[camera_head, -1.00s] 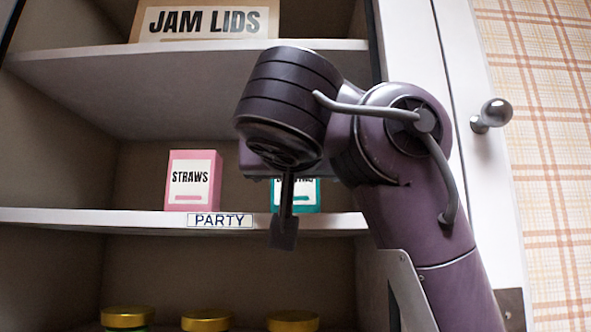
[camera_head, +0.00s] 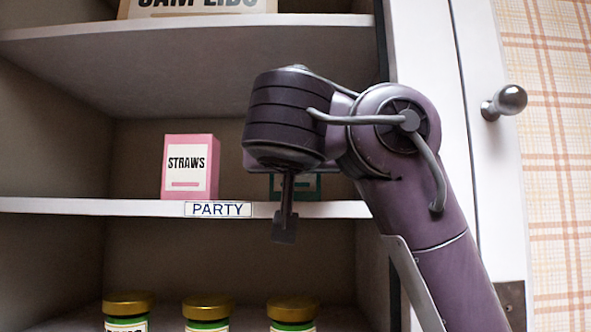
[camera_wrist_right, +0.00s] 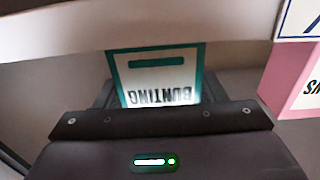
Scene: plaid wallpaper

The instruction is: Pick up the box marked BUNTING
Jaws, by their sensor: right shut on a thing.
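The BUNTING box is teal with a white label. In the head view the box (camera_head: 311,187) is at the PARTY shelf, right of the pink STRAWS box, mostly hidden behind my right gripper. In the right wrist view the BUNTING box (camera_wrist_right: 156,75) appears upside down, its label facing me. My right gripper (camera_wrist_right: 158,93) is shut on it, one finger at each side. The box's bottom looks level with the shelf; I cannot tell whether it touches. My left gripper is not in view.
The pink STRAWS box (camera_head: 189,167) stands on the PARTY shelf (camera_head: 110,205), with a gap to the BUNTING box. A JAM LIDS box (camera_head: 197,9) is on the shelf above. Several gold-lidded jars (camera_head: 207,309) stand below. The open cabinet door (camera_head: 440,90) is on the right.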

